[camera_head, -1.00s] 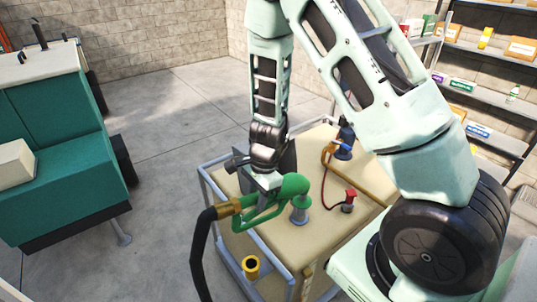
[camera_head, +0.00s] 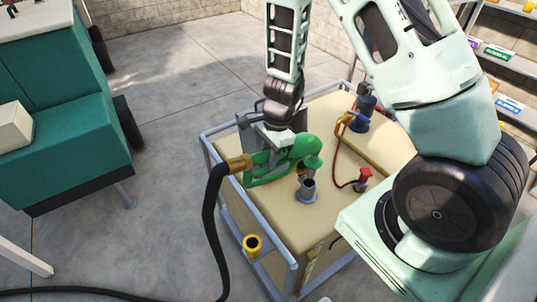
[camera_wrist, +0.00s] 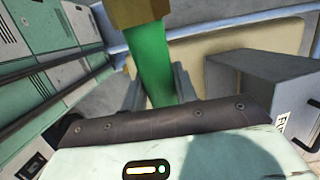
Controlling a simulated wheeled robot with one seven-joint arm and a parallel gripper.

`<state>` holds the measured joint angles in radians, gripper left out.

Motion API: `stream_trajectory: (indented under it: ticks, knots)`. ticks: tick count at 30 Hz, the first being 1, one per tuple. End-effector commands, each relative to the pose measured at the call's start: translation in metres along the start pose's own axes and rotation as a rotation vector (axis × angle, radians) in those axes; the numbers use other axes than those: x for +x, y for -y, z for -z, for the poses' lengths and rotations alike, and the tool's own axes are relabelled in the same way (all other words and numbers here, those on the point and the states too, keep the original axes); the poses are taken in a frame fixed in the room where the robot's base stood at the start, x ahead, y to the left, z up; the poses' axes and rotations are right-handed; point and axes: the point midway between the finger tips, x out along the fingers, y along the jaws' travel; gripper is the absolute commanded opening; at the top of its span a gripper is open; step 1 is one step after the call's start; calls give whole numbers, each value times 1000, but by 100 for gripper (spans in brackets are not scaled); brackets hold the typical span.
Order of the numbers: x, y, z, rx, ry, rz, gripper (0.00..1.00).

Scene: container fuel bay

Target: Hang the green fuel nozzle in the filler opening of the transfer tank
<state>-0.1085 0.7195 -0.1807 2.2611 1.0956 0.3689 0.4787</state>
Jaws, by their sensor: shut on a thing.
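The green fuel nozzle (camera_head: 285,160) is held by my gripper (camera_head: 272,141) over the cart top, its brass hose end (camera_head: 240,164) to the left. Its spout side is above an open grey upright socket (camera_head: 307,190) on the cart top, and the two look apart. The wrist view shows the green nozzle body (camera_wrist: 150,65) between my fingers, with a brass collar (camera_wrist: 135,12) at the top. A yellow-rimmed round opening (camera_head: 252,245) sits lower at the cart's near left side. I cannot tell which opening belongs to the transfer tank.
The black hose (camera_head: 209,220) hangs from the nozzle to the floor. A red fitting (camera_head: 362,180) and a blue fitting (camera_head: 365,104) stand on the cart (camera_head: 335,222), with an orange-handled piece between. A teal machine (camera_head: 70,125) stands left, with clear floor between.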

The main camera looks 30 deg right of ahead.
Motion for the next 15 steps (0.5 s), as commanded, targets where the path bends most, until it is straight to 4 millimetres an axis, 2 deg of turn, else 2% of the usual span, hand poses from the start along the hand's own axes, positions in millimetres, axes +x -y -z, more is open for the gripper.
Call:
stream_trajectory:
  ticks: [1,4,7,15]
  knots:
    - [9,0,2,0,0,1,0]
    - [18,0,4,-1,0,1,0]
    - [13,1,3,-1,0,2,0]
    - [21,0,4,0,0,2,0]
